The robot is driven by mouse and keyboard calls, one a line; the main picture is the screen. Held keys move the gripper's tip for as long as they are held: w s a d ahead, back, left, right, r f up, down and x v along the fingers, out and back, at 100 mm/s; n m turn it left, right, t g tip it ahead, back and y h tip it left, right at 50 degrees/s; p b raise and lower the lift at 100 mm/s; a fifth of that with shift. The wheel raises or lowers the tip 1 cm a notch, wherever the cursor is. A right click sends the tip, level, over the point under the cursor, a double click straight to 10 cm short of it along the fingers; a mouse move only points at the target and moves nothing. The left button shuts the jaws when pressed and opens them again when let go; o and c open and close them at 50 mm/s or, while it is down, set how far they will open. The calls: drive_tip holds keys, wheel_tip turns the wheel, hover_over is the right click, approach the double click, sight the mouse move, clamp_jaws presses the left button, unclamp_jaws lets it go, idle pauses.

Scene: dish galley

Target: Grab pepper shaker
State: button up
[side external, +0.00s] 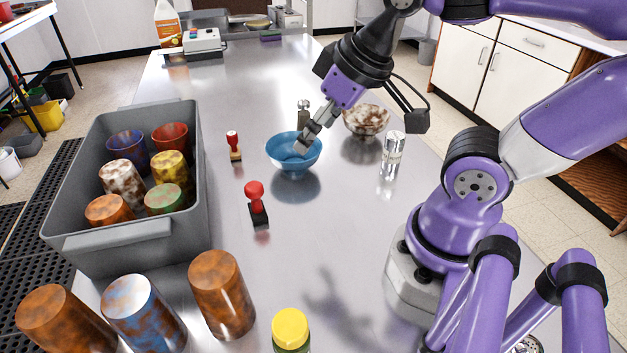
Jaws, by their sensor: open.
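A clear glass shaker (392,158) with a metal cap stands upright on the steel counter, right of the blue bowl. Its contents look pale, and I cannot tell whether it is the pepper shaker. My gripper (305,142) is open, pointing down and left over the blue bowl (290,160), apart from the glass shaker. I cannot tell whether the fingertips touch the bowl. A small metal-topped piece (303,107) shows just behind the bowl; what it is remains unclear. A yellow-capped jar (290,330) is cut off at the bottom edge.
A grey bin (130,236) of several cups stands at left. Three mottled cups, including a rusty one (221,295), stand in front. The counter's far middle is clear.

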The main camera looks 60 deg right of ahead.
drive_tip(key=g, duration=0.1)
hover_over(304, 102)
drive_tip(key=s, duration=0.2)
wheel_tip(304, 102, down, 4)
drive_tip(key=f, duration=0.3)
drive_tip(key=w+d+f, duration=0.1)
drive_tip(key=shift+w+d+f, duration=0.1)
drive_tip(key=shift+f, duration=0.3)
drive_tip(key=x, duration=0.6)
drive_tip(key=shift+a+f, duration=0.15)
drive_tip(key=shift+a, duration=0.05)
clamp_jaws()
